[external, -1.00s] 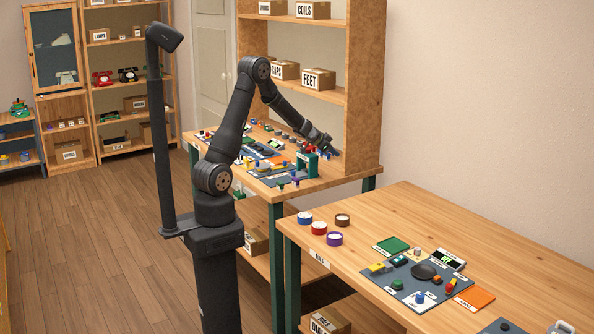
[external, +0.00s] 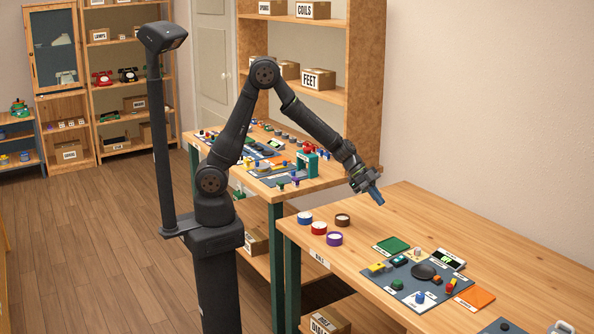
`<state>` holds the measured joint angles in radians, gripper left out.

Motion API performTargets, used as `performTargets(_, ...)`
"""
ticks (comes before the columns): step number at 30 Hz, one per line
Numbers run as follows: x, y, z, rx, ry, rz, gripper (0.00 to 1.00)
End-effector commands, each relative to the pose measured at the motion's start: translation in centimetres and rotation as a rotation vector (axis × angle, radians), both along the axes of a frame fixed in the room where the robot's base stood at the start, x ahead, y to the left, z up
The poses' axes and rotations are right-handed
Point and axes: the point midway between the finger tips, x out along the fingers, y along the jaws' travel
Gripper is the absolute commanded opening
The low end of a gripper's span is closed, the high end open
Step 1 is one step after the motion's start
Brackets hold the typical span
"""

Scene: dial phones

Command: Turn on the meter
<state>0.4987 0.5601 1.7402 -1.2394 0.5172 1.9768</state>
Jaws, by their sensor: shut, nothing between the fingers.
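A small white and black device with a green display (external: 448,259), which looks like the meter, lies at the back right of the dark mat on the near bench. Its switch or dial is too small to make out. My gripper (external: 375,196) is shut and empty, with its bluish fingers pointing down and to the right. In the picture it is above and left of the device, near the near bench's back left edge and well apart from the device.
The near bench (external: 450,215) has a dark mat (external: 405,290) with a black round dish (external: 425,271) and several small parts. A green tray (external: 391,245), an orange pad (external: 476,297) and tape rolls (external: 319,228) lie around. The bench's back right is clear.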

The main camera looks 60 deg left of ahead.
Motion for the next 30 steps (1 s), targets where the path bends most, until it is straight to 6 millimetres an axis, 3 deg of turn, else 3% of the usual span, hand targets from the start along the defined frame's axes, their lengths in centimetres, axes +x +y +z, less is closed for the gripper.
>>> performTargets(1, -1.4, -2.1, 0.1, 0.000, -0.003, -0.038, 0.00)
performTargets(3, -2.9, -4.3, 0.3, 0.000, -0.008, -0.079, 0.00)
performTargets(10, -6.8, -9.0, 0.6, -0.001, -0.019, -0.169, 0.00)
performTargets(16, -7.9, -10.2, 0.7, -0.001, -0.022, -0.193, 0.00)
performTargets(30, -7.8, -10.9, 0.0, 0.000, -0.022, -0.192, 0.00)
